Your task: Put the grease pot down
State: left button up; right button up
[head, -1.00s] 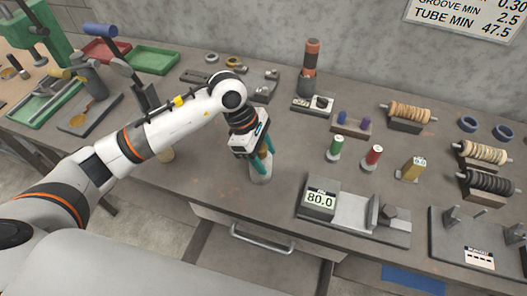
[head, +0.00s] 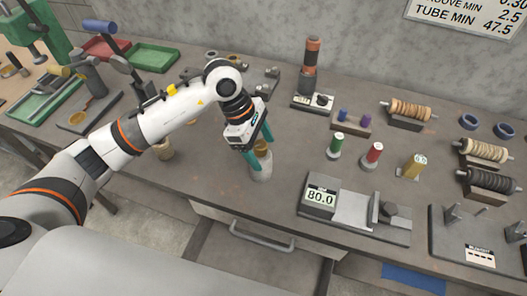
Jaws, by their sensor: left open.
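The grease pot (head: 261,171) is a pale grey pot with a brass-coloured top. It stands upright on the workbench (head: 210,178) near the front edge, above the drawer handle. My left gripper (head: 259,150) has teal fingers and is open. Its fingers are spread at the upper part of the pot, one to the left of it and one behind its top. I cannot tell whether either finger touches the pot. My right gripper is not in view.
A small tan pot (head: 163,149) stands left, behind my arm. A gauge reading 80.0 (head: 320,196) lies to the right, with green (head: 336,146) and red (head: 373,154) topped pieces behind it. Spools on stands fill the right. Bench between the pot and gauge is clear.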

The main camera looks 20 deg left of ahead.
pick_arm(q)
jog(key=b+v, duration=0.1)
jog(key=v, duration=0.9)
jog(key=shift+b, duration=0.35)
jog(key=shift+s+a, duration=0.1)
